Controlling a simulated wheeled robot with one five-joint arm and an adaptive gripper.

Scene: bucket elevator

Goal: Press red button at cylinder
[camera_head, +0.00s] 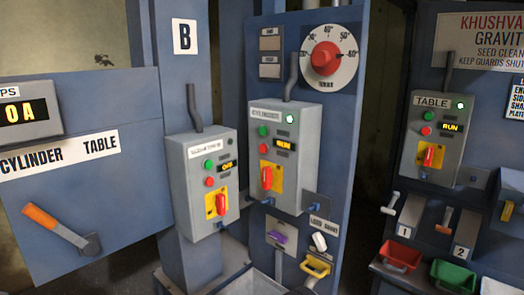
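The cylinder control box (304,150) is a grey box mounted on the blue column in the middle of the camera_head view. Its label plate at the top appears to read CYLINDER. The small red button (263,148) sits on its front face, just below a green button (263,131). A small display (284,145) to the right of the buttons appears to read RUN, and a green lamp (290,118) is lit above. A red rotary switch on a yellow plate (277,179) is below. My gripper is not in view.
A similar box (189,190) stands left of it, its display seemingly OFF. A TABLE box (414,152) hangs at right with RUN showing. A red dial (325,57) is above; an orange lever (50,222) is left. Handles (316,266) and bins (400,256) project below.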

